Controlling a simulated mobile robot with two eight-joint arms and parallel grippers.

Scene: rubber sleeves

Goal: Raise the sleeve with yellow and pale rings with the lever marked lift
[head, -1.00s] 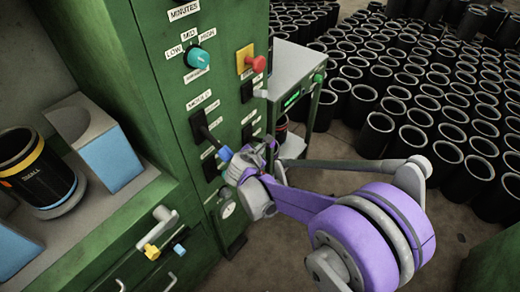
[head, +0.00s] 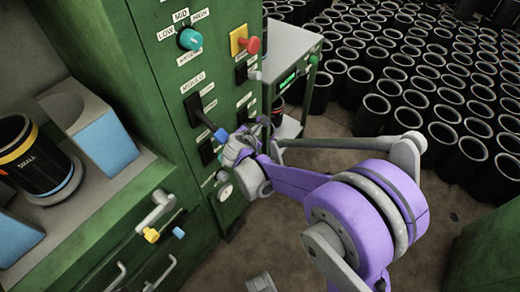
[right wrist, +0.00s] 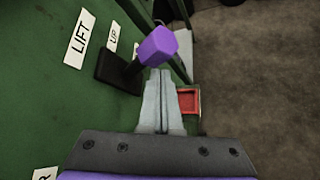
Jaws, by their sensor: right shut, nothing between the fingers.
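The sleeve (head: 45,165) is black, marked SMALL, with a yellow ring near its top and a pale ring at its foot. It stands upright in the bay at the left of the head view. In the right wrist view, a lever with a purple knob (right wrist: 158,46) sticks out of a dark slot beside the LIFT label (right wrist: 80,38) and an UP label. My right gripper (right wrist: 161,98) is shut and empty, its fingertips just short of or against the knob; contact is unclear. In the head view this gripper (head: 240,143) is by the green panel, and I cannot make out the purple knob there.
A blue-tipped lever (head: 220,135) is on the panel close left of my right gripper. Above are a teal dial (head: 190,39) and a red button (head: 252,45). Many black sleeves (head: 375,115) stand behind.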

